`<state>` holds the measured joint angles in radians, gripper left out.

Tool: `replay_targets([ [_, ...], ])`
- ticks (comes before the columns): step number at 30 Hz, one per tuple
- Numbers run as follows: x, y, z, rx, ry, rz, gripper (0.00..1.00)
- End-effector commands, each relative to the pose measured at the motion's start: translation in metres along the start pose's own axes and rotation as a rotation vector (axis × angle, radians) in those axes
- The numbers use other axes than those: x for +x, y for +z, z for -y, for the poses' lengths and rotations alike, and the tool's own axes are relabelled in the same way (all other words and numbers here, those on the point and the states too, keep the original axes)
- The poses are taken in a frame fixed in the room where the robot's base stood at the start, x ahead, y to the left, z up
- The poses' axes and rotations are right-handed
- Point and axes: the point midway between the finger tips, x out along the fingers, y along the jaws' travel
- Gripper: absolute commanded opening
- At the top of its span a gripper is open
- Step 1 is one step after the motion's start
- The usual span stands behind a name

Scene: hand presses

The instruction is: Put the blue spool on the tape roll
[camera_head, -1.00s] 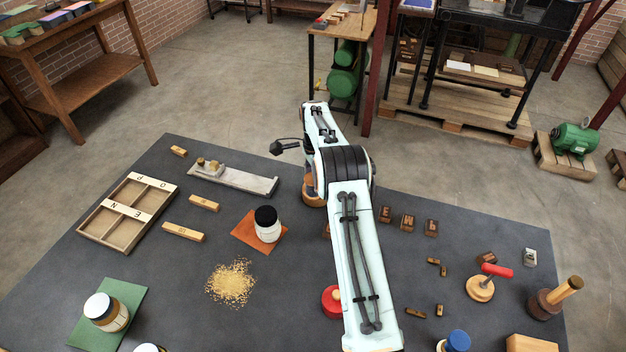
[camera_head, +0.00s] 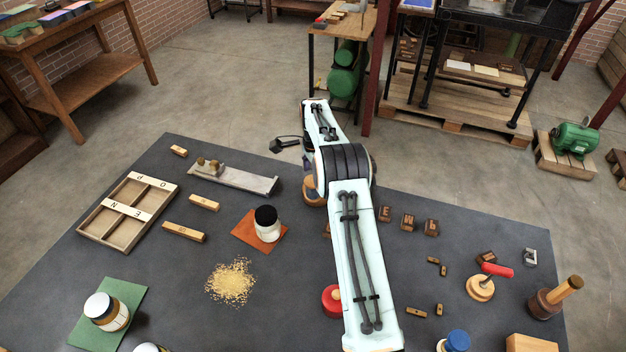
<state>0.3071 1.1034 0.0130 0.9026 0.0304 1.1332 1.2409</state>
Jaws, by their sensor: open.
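A tan-brown ring that looks like the tape roll (camera_head: 312,193) lies on the dark mat, partly covered by my arm. My gripper (camera_head: 309,170) is open, pointing down just above this ring and mostly hidden behind my arm. A small dark bluish patch shows there between the arm and the ring. I cannot tell whether it is the blue spool or part of my gripper, nor whether anything touches the ring. A blue-topped round thing (camera_head: 457,341) stands at the bottom edge, cut off; it looks like a lidded jar.
A black-lidded jar (camera_head: 267,224) stands on an orange square left of my arm. A red round thing (camera_head: 331,301) sits against the arm's left side. Type blocks (camera_head: 408,222) and a red-handled tool (camera_head: 482,287) lie to the right. The wooden tray (camera_head: 108,235) is far left.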

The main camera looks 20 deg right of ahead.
Motion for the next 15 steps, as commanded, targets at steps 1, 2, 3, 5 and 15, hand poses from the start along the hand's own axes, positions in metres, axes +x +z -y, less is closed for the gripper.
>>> replay_targets([
  [1, -0.011, 0.0, 0.001, 0.001, -0.003, -0.001, 0.74],
  [2, -0.018, 0.0, 0.001, 0.001, -0.005, -0.001, 0.74],
  [3, -0.027, 0.0, 0.001, 0.002, -0.004, -0.001, 0.74],
  [5, -0.042, 0.0, 0.001, 0.0, -0.006, -0.001, 0.74],
  [15, -0.101, 0.0, 0.0, -0.001, -0.002, 0.0, 0.74],
])
